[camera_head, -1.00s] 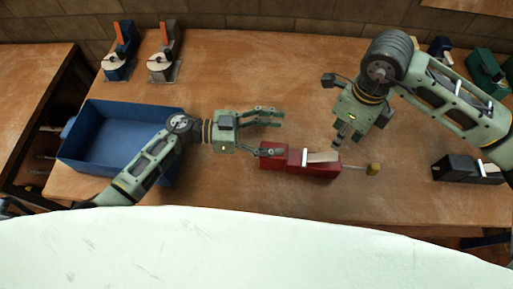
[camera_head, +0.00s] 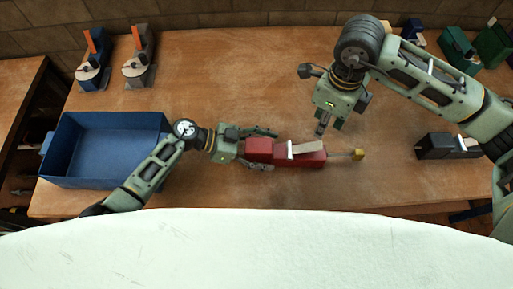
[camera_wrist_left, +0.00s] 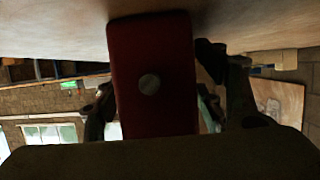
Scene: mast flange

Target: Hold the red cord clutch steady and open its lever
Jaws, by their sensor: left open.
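The red cord clutch (camera_head: 298,159) lies on the wooden bench. Its pale lever (camera_head: 305,147) lies along its top, and a short cord with a yellow end (camera_head: 357,154) sticks out to the right. My left gripper (camera_head: 262,149) is open, with its fingers on either side of the clutch's left end. In the left wrist view the red end face (camera_wrist_left: 150,80) stands between the fingers; I cannot tell whether they touch it. My right gripper (camera_head: 323,125) points down just behind the lever, apart from it; its finger opening is unclear.
A blue bin (camera_head: 104,122) stands at the left of the bench. Two clutches with orange levers, one blue (camera_head: 91,68) and one grey (camera_head: 138,66), stand at the back left. A black clutch (camera_head: 436,147) lies at right, and green ones (camera_head: 458,50) stand at the back right.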

